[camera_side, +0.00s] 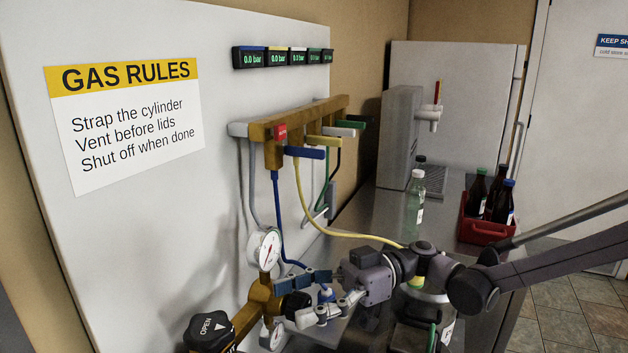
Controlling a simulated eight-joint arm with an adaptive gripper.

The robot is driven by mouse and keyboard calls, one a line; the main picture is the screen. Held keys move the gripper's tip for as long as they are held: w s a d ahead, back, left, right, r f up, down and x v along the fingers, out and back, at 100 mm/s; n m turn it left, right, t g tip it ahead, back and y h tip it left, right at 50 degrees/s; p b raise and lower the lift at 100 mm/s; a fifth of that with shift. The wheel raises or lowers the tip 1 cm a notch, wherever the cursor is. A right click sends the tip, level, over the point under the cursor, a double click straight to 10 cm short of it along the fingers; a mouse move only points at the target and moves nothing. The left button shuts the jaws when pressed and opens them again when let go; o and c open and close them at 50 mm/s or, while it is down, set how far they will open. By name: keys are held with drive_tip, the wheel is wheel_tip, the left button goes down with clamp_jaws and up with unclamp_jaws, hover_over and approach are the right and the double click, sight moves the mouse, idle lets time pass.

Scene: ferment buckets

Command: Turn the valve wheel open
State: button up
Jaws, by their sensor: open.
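The valve wheel (209,331) is a black lobed knob marked OPEN with an arrow, at the lower left. It sits beside a brass regulator body (263,299). My gripper (290,301) is open, to the right of the wheel and apart from it. Its two fingers point left, one above and one below a dark round knob (296,304) on the regulator's right side. I cannot tell whether the fingers touch that knob. The lower part of the valve is cut off by the picture's bottom edge.
A white-faced gauge (265,249) stands above the regulator, and another gauge (275,335) is below. Blue (277,222) and yellow (318,228) hoses hang from a brass manifold (300,120). A red crate (481,230) of bottles and a clear bottle (415,198) stand on the steel counter.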

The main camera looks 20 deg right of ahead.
drive_tip(key=s+d+r+m, duration=0.1)
drive_tip(key=d+r+m, duration=0.1)
drive_tip(key=m, duration=0.1)
drive_tip(key=m+t, duration=0.5)
drive_tip(key=m, duration=2.4)
approach(186, 333)
drive_tip(key=shift+w+d+r, duration=0.1)
drive_tip(key=shift+d+r, duration=0.05)
drive_tip(key=shift+d, duration=0.1)
drive_tip(key=a+m, duration=0.2)
drive_tip(key=a, duration=0.1)
drive_tip(key=w+a+m, duration=0.1)
drive_tip(key=a+m, duration=0.1)
drive_tip(key=a, duration=0.2)
drive_tip(key=w+a+m+t, duration=0.1)
drive_tip(key=a+m, duration=0.1)
drive_tip(key=a, duration=0.2)
drive_tip(key=shift+w+a+f+h, duration=0.15)
drive_tip(key=shift+w+f+h, duration=0.05)
drive_tip(key=shift+f+h, duration=0.1)
drive_tip(key=c, duration=1.1)
